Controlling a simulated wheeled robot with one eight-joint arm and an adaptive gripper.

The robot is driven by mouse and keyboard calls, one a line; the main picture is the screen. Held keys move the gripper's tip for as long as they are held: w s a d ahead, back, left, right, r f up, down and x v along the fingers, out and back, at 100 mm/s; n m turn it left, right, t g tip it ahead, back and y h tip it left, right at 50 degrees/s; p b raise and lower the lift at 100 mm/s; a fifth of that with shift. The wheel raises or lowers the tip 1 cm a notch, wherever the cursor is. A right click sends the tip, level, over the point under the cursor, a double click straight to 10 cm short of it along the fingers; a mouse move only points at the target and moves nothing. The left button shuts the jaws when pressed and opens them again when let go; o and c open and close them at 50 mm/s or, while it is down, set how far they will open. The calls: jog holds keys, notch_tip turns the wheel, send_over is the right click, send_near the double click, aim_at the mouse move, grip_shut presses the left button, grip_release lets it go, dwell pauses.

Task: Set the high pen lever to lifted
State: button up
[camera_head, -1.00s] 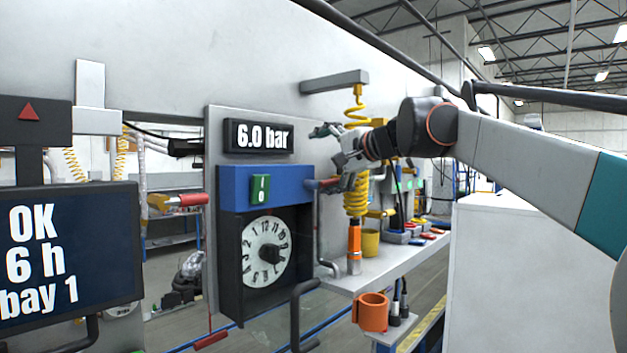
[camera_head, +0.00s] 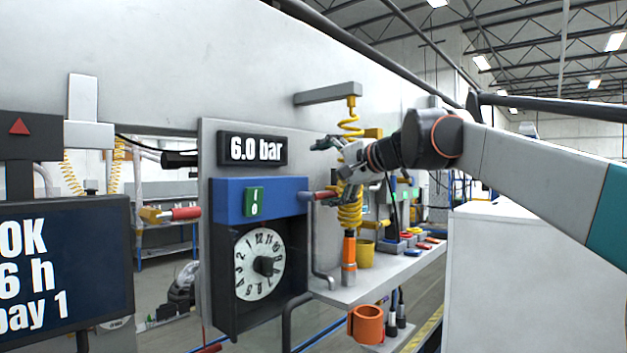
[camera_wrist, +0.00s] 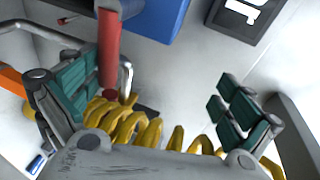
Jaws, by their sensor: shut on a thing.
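A lever with a red handle (camera_head: 325,194) sticks out at the right side of the blue box on the panel. My gripper (camera_head: 335,165) is at this lever, in front of a yellow coiled hose (camera_head: 351,213). The coil (camera_wrist: 150,130) crosses behind the fingers. Another red-handled lever (camera_head: 186,213) with a yellow end is farther left. I see no pen label.
A dial (camera_head: 258,262) and a "6.0 bar" display (camera_head: 252,150) are on the panel. A shelf (camera_head: 350,294) carries an orange-ended tool (camera_head: 349,252) and a yellow cup (camera_head: 364,252). An orange ring holder (camera_head: 366,325) hangs below. A dark screen (camera_head: 60,265) stands at left.

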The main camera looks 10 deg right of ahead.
jog(key=v, duration=0.4)
jog(key=a+r+v, duration=0.1)
jog(key=v, duration=0.1)
jog(key=shift+s+d+r, duration=0.1)
jog(key=shift+s+r, duration=0.05)
jog(key=c, duration=0.6)
jog(key=shift+s, duration=0.35)
jog(key=c, duration=0.5)
jog(key=shift+f+p+v, duration=0.2)
jog(key=shift+v, duration=1.4)
jog(key=shift+f+p+v, duration=0.15)
jog(key=shift+f+v, duration=0.05)
jog(key=shift+v, duration=1.4)
jog(key=shift+f+p+v, duration=0.2)
jog(key=shift+v, duration=1.4)
jog(key=shift+s+r, duration=0.1)
jog(key=shift+s, duration=0.15)
